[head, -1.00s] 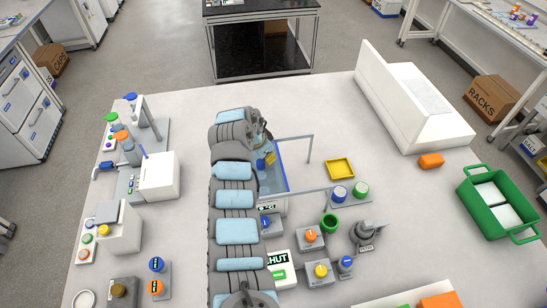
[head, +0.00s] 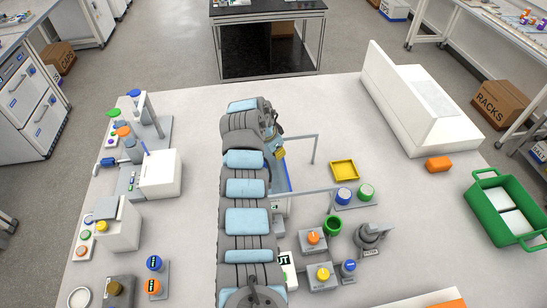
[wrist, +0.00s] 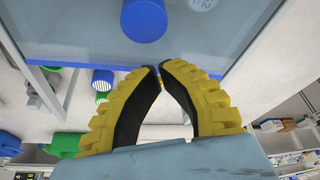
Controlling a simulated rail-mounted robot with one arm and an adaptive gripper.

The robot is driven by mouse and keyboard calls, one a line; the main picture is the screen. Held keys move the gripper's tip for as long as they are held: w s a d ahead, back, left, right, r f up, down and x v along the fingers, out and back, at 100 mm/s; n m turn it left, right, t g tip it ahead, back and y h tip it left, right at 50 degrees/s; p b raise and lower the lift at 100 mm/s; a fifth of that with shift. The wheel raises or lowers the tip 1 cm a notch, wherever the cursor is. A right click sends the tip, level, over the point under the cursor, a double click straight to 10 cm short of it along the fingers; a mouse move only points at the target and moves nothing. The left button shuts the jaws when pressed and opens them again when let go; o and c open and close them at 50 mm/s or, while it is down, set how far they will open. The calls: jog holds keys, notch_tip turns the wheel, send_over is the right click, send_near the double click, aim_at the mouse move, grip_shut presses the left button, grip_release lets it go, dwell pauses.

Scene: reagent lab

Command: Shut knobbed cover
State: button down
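The cover is a translucent blue-grey panel (wrist: 225,35) with a round blue knob (wrist: 144,20), across the top of the wrist view. In the head view, only a blue strip of the panel (head: 279,181) shows beside my arm, which hides the knob. My gripper (wrist: 160,67) is empty, with its yellow-backed black fingers together at the tips. The tips are just below the knob in the wrist view, apart from it, near the panel's blue edge. In the head view my gripper (head: 279,152) is at the panel's far end. I cannot tell whether the tips touch the panel.
A grey rail frame (head: 315,150) stands right of the panel. A yellow tray (head: 344,170), blue and green capped jars, a green cup (head: 333,226) and knobbed boxes are to the right. A white box (head: 160,174) is left of my arm.

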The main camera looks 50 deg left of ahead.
aim_at(272, 162)
jog(key=shift+w+b, duration=0.4)
jog(key=shift+w, duration=0.1)
jog(key=shift+w+r, duration=0.15)
jog(key=b+v, duration=0.2)
jog(key=v, duration=0.7)
jog(key=shift+s+r, duration=0.25)
jog(key=shift+r, duration=0.1)
